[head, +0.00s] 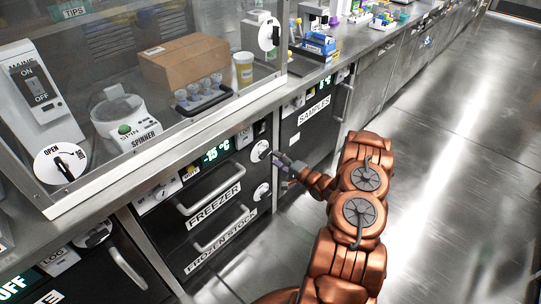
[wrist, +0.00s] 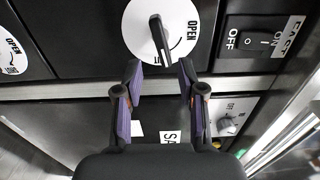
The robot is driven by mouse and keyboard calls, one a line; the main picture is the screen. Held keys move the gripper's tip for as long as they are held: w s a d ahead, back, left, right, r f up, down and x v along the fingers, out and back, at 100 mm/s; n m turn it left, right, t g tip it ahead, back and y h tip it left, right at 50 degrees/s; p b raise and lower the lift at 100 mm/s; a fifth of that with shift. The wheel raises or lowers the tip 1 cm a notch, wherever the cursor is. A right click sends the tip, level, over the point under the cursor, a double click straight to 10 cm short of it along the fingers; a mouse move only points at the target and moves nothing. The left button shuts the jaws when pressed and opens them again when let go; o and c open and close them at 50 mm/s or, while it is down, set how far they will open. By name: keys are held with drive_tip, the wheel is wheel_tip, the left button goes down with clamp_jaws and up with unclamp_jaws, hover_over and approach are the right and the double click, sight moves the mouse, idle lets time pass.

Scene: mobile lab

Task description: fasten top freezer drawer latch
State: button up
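The freezer (head: 214,182) is a dark cabinet with stacked drawers, a top one labelled FREEZER and a lower one labelled FROZEN STOCK. The top drawer's latch (head: 260,151) is a white disc at its right end. In the wrist view a white latch disc (wrist: 185,14) with a black lever (wrist: 158,38) and the word OPEN lies just beyond my fingertips. The lever stands nearly upright in that picture, tilted slightly, with OPEN to its right. My gripper (wrist: 160,76) is open with purple-padded fingers apart on either side of the lever's near end; contact is not visible. In the head view my gripper (head: 281,163) is beside the top latch.
A second latch disc (head: 262,191) sits below on the FROZEN STOCK drawer (head: 225,235). The wrist view also shows an OFF switch (wrist: 258,40) and another latch disc (wrist: 12,52). The SAMPLES cabinet (head: 314,118) stands beyond. The floor at right (head: 440,170) is clear.

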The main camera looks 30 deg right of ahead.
sight(267, 155)
drive_tip(key=v, duration=0.6)
drive_tip(key=shift+s, duration=0.1)
drive_tip(key=o, duration=0.4)
drive_tip(key=shift+n, duration=0.4)
drive_tip(key=shift+c, duration=0.2)
drive_tip(key=shift+o, duration=0.8)
drive_tip(key=shift+w+a+n+b, duration=0.1)
drive_tip(key=shift+w+n+b, duration=0.2)
drive_tip(key=shift+n+b, duration=0.25)
drive_tip(key=o, duration=0.4)
drive_tip(key=n+b, duration=0.1)
drive_tip(key=w+n+b, duration=0.1)
drive_tip(key=n, duration=0.1)
drive_tip(key=n+b, duration=0.1)
drive_tip(key=n, duration=0.1)
drive_tip(key=shift+w+a+r+n, duration=0.25)
drive_tip(key=shift+w+a, duration=0.05)
drive_tip(key=shift+a, duration=0.05)
drive_tip(key=shift+o, duration=0.2)
drive_tip(key=shift+w+a+n+b, duration=0.5)
drive_tip(key=shift+w+n+b, duration=0.5)
drive_tip(key=shift+w+n, duration=0.85)
drive_tip(key=shift+w+a+n+b, duration=0.55)
drive_tip(key=shift+w+n+b, duration=0.55)
drive_tip(key=shift+n, duration=1.45)
drive_tip(key=shift+w+a+n+b, duration=0.5)
drive_tip(key=shift+w+n+b, duration=0.4)
drive_tip(key=shift+w+n, duration=1)
